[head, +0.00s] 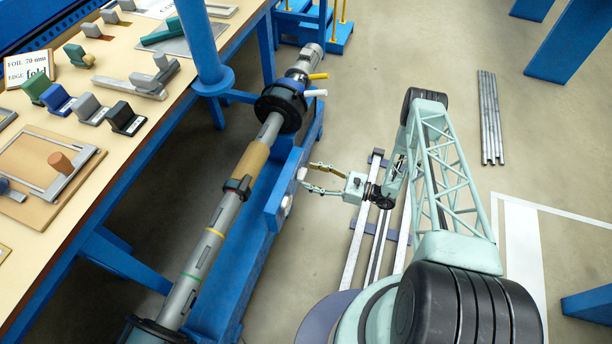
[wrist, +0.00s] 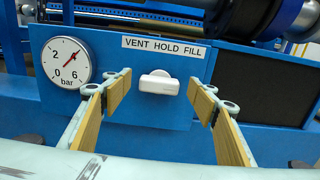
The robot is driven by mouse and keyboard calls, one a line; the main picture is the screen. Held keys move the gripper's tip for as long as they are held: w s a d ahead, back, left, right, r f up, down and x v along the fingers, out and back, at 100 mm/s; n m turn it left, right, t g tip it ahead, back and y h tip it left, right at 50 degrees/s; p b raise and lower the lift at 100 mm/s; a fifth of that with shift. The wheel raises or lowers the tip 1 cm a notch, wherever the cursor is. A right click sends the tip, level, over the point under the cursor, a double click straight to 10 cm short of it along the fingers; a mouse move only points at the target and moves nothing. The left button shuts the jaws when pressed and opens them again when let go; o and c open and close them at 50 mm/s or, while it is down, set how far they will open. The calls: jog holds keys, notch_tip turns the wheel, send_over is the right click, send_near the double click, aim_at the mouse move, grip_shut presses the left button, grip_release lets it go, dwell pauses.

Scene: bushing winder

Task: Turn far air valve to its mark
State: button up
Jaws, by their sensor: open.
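The air valve shows in the wrist view as a white bar-shaped knob (wrist: 157,84) on a blue panel (wrist: 150,115), its long side lying nearly level. A label (wrist: 163,47) reading VENT HOLD FILL sits above it. A pressure gauge (wrist: 66,63) is left of it, its red needle pointing up and right. My gripper (wrist: 160,88) is open, one finger to each side of the knob in the picture, with visible gaps. In the head view my gripper (head: 309,178) faces the knob (head: 302,173) from the right. Depth between fingertips and knob is hard to judge.
In the head view, a blue machine frame (head: 243,235) carries a long grey shaft (head: 200,255). Yellow and white levers (head: 318,76) stick out near its far end. A bench (head: 130,60) with blocks is at left. Open floor and metal bars (head: 490,118) are at right.

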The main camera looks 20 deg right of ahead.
aim_at(302, 175)
jog(key=shift+x, duration=1.25)
jog(key=c, duration=0.8)
jog(key=shift+c, duration=0.2)
jog(key=shift+n, duration=0.5)
jog(key=n, duration=0.3)
jog(key=shift+s+a, duration=0.15)
jog(key=shift+s+a+f+n+p, duration=0.1)
jog(key=shift+n+p, duration=0.1)
jog(key=shift+n, duration=0.95)
jog(key=shift+s+n+p, duration=0.1)
jog(key=shift+n+p, duration=0.1)
jog(key=shift+n, duration=0.95)
